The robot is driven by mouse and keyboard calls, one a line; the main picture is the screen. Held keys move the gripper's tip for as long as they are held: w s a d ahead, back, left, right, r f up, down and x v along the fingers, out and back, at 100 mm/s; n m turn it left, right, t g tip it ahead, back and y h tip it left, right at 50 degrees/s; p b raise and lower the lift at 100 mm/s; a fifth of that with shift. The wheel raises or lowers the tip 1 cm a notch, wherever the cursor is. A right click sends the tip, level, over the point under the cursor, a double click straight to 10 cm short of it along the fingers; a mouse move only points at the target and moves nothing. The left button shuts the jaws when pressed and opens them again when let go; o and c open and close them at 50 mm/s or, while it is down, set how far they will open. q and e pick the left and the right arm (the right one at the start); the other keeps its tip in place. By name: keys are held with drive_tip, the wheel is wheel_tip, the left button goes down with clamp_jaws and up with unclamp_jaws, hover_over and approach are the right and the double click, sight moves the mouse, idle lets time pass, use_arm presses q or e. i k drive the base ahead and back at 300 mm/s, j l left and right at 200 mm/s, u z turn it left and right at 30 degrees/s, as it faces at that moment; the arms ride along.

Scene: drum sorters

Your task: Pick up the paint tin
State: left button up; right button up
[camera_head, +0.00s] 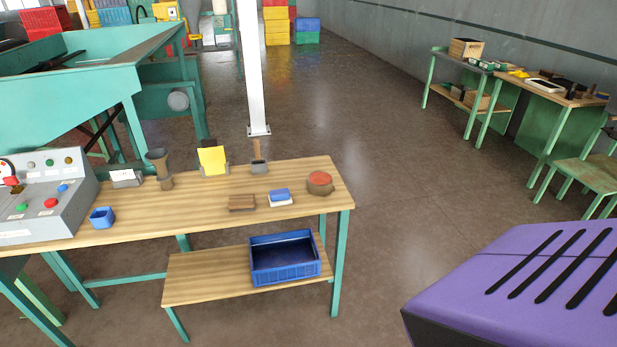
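A short round tin with a red top and brownish sides (320,183), which looks like the paint tin, stands upright near the right end of the wooden workbench (218,219). It stands apart from the objects around it. Neither my left nor my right gripper is in view.
Left of the tin are a blue-and-white block (280,197), a brown block (242,203) and a brush-like tool (258,158). A blue crate (285,281) sits on the lower shelf. A grey control box (45,200) is at left. Floor right of the bench is clear.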

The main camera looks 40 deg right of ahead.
sight(320, 183)
drive_tip(key=i+l+u, duration=0.15)
drive_tip(key=l, duration=0.4)
drive_tip(key=l+u, duration=0.1)
drive_tip(key=l, duration=0.45)
drive_tip(key=l+u, duration=0.2)
drive_tip(key=l, duration=2)
